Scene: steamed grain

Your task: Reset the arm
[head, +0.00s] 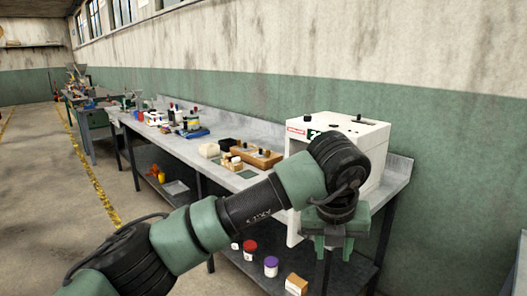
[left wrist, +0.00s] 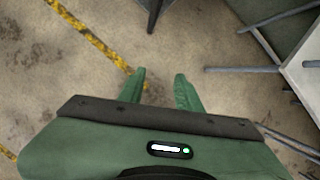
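My left arm reaches in from the lower left of the head view. Its green left gripper (head: 328,248) hangs pointing down in front of the white machine on the bench. In the left wrist view the two green fingers of the left gripper (left wrist: 160,88) stand apart with bare floor showing between them, so it is open and empty. My right gripper does not show in either view.
The white box-like machine (head: 360,138) stands on the grey workbench (head: 222,180), partly hidden by my arm. Wooden blocks (head: 262,156) and small items lie left of it. Jars with red (head: 250,246) and purple (head: 271,262) lids stand on the lower shelf. Open floor (head: 60,200) lies left.

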